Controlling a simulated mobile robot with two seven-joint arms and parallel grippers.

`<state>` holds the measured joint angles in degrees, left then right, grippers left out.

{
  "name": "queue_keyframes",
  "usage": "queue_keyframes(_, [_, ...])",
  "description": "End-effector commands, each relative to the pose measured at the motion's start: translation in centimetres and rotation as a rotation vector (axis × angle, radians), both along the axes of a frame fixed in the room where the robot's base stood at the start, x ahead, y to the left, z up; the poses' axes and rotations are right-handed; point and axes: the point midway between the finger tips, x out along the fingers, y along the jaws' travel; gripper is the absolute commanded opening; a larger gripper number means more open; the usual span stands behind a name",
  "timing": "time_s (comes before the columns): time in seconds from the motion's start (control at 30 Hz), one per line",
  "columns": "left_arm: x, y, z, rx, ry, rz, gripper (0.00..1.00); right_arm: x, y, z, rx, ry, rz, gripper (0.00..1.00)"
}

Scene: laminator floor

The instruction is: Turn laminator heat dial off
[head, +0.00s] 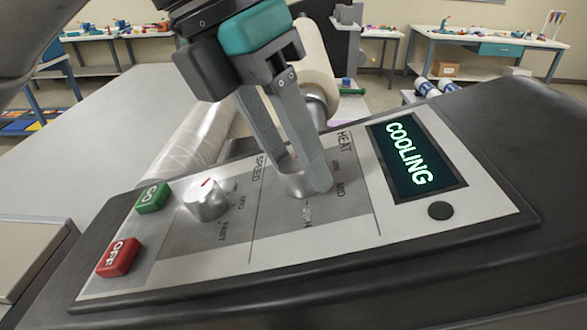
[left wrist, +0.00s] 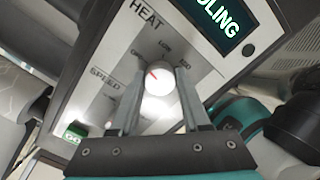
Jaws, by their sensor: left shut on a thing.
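The heat dial (head: 294,186) is a round silver knob on the laminator's sloped control panel (head: 340,227). My left gripper (head: 304,186) reaches down over it, its two fingers shut on the knob's sides and partly hiding it in the head view. In the left wrist view the dial (left wrist: 160,84) sits between the fingers, and its red mark points up and left, toward the OFF label (left wrist: 137,51). The LOW and MID labels lie further clockwise. The display (head: 412,156) reads COOLING. My right gripper is not seen.
The speed dial (head: 205,199), green GO button (head: 152,197) and red OFF button (head: 118,257) are left of the heat dial. A black round button (head: 440,211) is below the display. A film roll (head: 315,62) stands behind the panel. Workbenches (head: 490,47) line the back.

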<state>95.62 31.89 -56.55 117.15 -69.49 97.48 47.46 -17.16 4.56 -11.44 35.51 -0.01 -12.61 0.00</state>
Motion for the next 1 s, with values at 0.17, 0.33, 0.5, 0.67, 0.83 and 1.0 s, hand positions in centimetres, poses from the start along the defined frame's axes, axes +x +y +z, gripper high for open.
queue_keyframes(0.17, [0.01, -0.01, -0.08, -0.001, 0.034, 0.098, 0.00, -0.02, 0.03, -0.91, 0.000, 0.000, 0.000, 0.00])
queue_keyframes(0.33, [0.03, 0.00, 0.00, -0.001, 0.056, 0.160, 0.00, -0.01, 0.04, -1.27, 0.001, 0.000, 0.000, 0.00])
queue_keyframes(0.5, [0.01, 0.00, 0.03, 0.000, 0.068, 0.189, 0.00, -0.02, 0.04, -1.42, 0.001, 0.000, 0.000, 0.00])
queue_keyframes(0.67, [0.02, 0.00, 0.06, 0.000, 0.072, 0.199, 0.00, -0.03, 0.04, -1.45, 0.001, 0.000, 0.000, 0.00])
queue_keyframes(0.83, [0.03, 0.00, 0.08, -0.001, 0.073, 0.200, 0.00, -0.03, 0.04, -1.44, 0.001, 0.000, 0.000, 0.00])
queue_keyframes(1.0, [0.03, 0.01, 0.07, -0.002, 0.072, 0.199, 0.51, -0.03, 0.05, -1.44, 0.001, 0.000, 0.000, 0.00])
